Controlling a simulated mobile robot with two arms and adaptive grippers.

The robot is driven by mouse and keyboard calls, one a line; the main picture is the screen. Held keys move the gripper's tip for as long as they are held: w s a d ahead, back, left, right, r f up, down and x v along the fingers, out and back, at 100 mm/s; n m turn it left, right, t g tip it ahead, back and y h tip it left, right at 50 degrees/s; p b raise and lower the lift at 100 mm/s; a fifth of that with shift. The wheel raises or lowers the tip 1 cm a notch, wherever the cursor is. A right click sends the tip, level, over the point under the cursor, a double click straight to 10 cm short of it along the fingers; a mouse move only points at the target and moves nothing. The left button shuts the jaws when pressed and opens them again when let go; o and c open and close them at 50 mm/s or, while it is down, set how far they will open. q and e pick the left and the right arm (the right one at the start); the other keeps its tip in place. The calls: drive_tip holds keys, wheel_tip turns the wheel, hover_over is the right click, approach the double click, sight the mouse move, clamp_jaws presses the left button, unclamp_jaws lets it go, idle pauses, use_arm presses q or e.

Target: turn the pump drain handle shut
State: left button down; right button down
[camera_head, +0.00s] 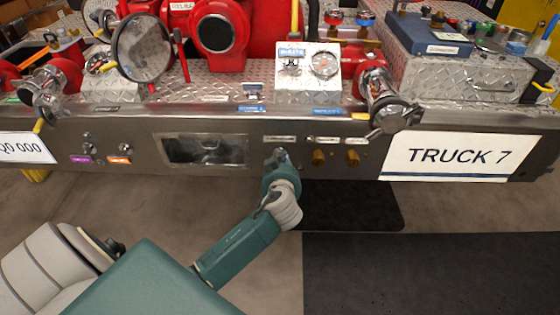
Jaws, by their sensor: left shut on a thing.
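A small metal drain handle (280,153) sits on the steel front panel of the bumper, under a small white label (281,139). My left gripper (279,160) is at this handle and shut on it. The gripper's fingers and wrist cover most of the handle, so its exact angle is hard to tell. The label is too small to read. My left arm reaches up to it from the lower left. My right gripper is not in view.
Two brass knobs (336,158) stick out just right of the handle. A "TRUCK 7" sign (447,156) is farther right, below a chrome outlet (393,112). A dark recess (205,150) is to the left.

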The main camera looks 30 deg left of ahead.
use_arm(q)
drive_tip(key=shift+w+d+f+m+g+y+b, duration=0.15)
drive_tip(key=shift+f+m+y+b, duration=0.2)
drive_tip(key=shift+m+y+b, duration=1.25)
drive_tip(key=shift+s+d+f+m+g+y+b, duration=0.15)
drive_tip(key=shift+f+m+y, duration=0.45)
drive_tip(key=shift+m, duration=2.15)
drive_tip(key=shift+w+d+f+m+y+b, duration=0.2)
drive_tip(key=shift+m+y+b, duration=0.55)
drive_tip(key=shift+m+y, duration=1)
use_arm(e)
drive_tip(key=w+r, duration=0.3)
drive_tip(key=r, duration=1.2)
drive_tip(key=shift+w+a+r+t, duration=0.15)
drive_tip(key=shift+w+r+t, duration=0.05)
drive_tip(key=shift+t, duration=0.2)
use_arm(q)
drive_tip(key=shift+s+m+h, duration=0.1)
drive_tip(key=shift+m+h, duration=0.3)
drive_tip(key=shift+h, duration=0.05)
drive_tip(key=c, duration=1.7)
unclamp_jaws()
drive_tip(key=shift+o, duration=0.2)
drive_tip(key=shift+r, duration=0.15)
